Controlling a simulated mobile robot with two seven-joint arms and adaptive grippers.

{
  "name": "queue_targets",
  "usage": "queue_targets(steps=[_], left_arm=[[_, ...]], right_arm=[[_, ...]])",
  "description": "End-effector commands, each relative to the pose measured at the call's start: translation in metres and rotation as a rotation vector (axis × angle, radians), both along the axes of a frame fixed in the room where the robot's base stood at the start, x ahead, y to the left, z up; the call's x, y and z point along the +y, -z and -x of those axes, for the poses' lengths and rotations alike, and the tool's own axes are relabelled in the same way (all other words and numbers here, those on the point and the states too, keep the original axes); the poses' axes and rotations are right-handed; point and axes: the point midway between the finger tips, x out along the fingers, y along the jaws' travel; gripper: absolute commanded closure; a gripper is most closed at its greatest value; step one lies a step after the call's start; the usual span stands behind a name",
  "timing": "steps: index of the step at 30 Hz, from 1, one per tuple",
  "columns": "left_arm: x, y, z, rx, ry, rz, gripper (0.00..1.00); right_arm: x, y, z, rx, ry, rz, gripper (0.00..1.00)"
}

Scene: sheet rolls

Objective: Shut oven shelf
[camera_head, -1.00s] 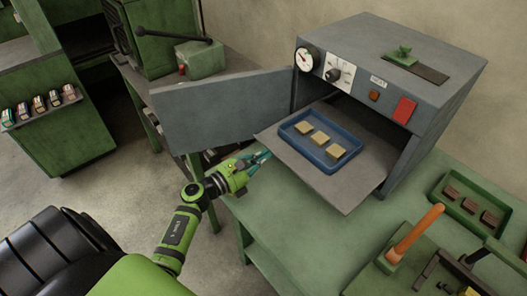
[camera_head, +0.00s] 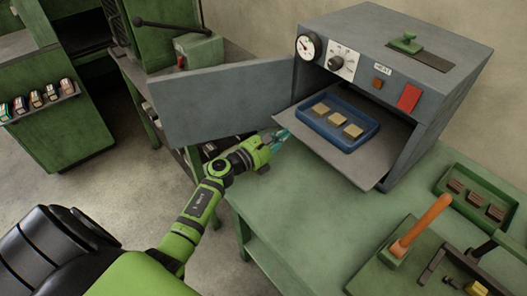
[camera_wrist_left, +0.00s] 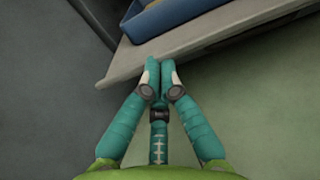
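The grey oven (camera_head: 390,75) stands on the green bench with its door (camera_head: 225,100) swung wide open to the left. Its flat grey shelf (camera_head: 380,165) sticks partly out of the opening. A blue tray (camera_head: 365,145) with several pale square pieces lies on the shelf. My left gripper (camera_head: 280,136) is at the left part of the shelf's front edge. In the left wrist view its teal fingers (camera_wrist_left: 160,68) are together, empty, with tips at the shelf's edge (camera_wrist_left: 120,68); they seem to touch it. My right gripper is not in view.
The open door stands close behind my left gripper. On the bench at right are a green tray (camera_head: 442,186) with dark pieces and a board with an orange handle (camera_head: 424,222). The bench front (camera_head: 285,215) is clear.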

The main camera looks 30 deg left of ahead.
Motion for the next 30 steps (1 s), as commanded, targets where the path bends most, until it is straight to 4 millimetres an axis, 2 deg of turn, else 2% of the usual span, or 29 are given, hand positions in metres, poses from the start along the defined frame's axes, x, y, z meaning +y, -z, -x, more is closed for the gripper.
queue_targets(steps=[1,6,15,21,30], left_arm=[[-0.004,0.004,-0.014,-0.004,0.002,-0.002,1.0],[-0.017,0.004,-0.051,-0.003,0.0,-0.002,1.0],[-0.032,0.003,-0.095,-0.001,-0.002,-0.002,1.0],[-0.037,0.001,-0.107,0.0,-0.002,0.0,1.0],[-0.038,-0.001,-0.109,-0.002,-0.002,0.002,1.0]], right_arm=[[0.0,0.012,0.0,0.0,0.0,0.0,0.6],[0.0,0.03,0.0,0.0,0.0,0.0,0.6],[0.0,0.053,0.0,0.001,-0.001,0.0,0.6],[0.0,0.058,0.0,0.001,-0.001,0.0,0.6],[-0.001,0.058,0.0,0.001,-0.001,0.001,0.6]])
